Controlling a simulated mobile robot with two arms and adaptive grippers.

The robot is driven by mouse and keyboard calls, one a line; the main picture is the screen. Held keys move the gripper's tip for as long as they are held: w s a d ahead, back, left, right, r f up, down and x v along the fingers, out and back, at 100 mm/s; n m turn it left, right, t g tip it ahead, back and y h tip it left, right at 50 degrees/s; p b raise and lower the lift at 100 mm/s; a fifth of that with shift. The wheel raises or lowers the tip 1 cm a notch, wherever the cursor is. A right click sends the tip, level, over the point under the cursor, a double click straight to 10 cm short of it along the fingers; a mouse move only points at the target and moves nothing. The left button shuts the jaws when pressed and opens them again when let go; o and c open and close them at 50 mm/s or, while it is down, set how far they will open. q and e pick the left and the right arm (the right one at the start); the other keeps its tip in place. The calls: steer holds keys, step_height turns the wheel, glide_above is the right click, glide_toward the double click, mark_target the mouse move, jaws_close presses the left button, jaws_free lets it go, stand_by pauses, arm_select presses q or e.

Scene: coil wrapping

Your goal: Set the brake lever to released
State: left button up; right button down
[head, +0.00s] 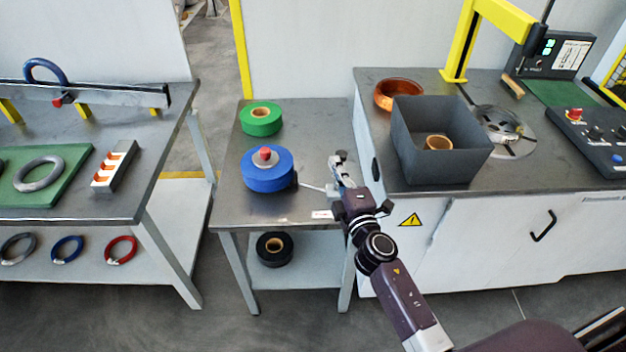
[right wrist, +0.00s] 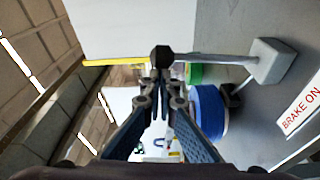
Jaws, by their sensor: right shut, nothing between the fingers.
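My right gripper (head: 338,172) is over the right edge of the small steel table, its fingers closed with nothing between them. In the right wrist view the closed fingertips (right wrist: 160,88) point at the brake lever's black knob (right wrist: 162,57). The knob shows right at the tips; I cannot tell whether they touch. The lever's grey rod (right wrist: 215,60) runs from the knob to a pale grey block (right wrist: 268,60). A white label (right wrist: 303,110) beside it reads "BRAKE ON". In the head view the label (head: 322,214) lies at the table's front right. My left gripper is not in view.
A blue roll (head: 267,172) with a red-topped spindle and a green roll (head: 261,119) stand left of the gripper. A black roll (head: 274,248) lies on the lower shelf. A dark grey bin (head: 440,165) stands on the right bench. The small table's front left is clear.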

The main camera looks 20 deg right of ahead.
steer(key=d+m, duration=0.1)
steer(key=b, duration=0.1)
steer(key=d+m+b, duration=0.1)
steer(key=shift+s+d+f+m, duration=0.3)
steer(key=shift+s+d, duration=0.05)
steer(key=shift+s, duration=0.05)
steer(key=d+m+b, duration=0.1)
steer(key=d+m+t+b, duration=0.1)
steer(key=shift+s+d+f+m+h, duration=0.15)
steer(key=shift+s+d+m+h, duration=0.1)
steer(key=shift+s+m+h, duration=0.1)
